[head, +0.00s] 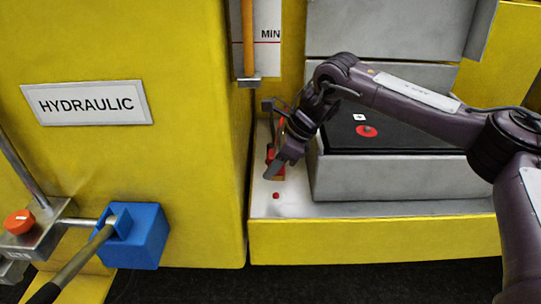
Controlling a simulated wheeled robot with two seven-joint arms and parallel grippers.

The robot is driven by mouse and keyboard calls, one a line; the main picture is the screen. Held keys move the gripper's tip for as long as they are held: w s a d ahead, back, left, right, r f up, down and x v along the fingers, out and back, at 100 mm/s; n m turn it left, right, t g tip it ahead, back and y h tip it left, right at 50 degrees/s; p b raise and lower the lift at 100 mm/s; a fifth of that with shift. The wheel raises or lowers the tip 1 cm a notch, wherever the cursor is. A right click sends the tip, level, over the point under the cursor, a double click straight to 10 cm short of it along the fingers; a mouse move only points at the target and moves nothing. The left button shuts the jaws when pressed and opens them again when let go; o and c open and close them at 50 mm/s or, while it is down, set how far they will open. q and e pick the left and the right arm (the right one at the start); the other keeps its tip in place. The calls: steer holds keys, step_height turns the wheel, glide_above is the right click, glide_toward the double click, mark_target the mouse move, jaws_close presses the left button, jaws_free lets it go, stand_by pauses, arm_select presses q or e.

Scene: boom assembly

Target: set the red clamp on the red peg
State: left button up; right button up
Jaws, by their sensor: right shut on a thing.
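My right gripper (277,148) reaches in from the right over the white ledge beside the yellow cabinet. It is shut on the red clamp (278,172), which shows only in part behind the fingers. A small red spot, which looks like the red peg (276,195), stands on the white ledge just below the gripper and clamp in the picture. The clamp appears apart from it; its height above the ledge is hard to tell. My left gripper is not in view.
A grey box with a black top (335,150) and a red disc (367,131) stands right of the gripper. The yellow HYDRAULIC cabinet (200,190) walls the left side. A blue block (150,237) and a lever are at lower left. The front of the white ledge (300,208) is clear.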

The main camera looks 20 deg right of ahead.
steer(key=shift+w+r+n, duration=0.2)
steer(key=shift+w+n, duration=0.1)
steer(key=shift+n, duration=0.2)
steer(key=shift+s+d+f+b, duration=0.1)
steer(key=shift+s+f+b, duration=0.05)
steer(key=shift+f+b, duration=0.55)
step_height(320, 180, down, 4)
steer(key=b, duration=0.4)
steer(key=shift+f, duration=0.25)
steer(key=shift+f, duration=0.35)
steer(key=shift+f, duration=0.2)
stand_by(0.4)
steer(key=shift+p, duration=0.3)
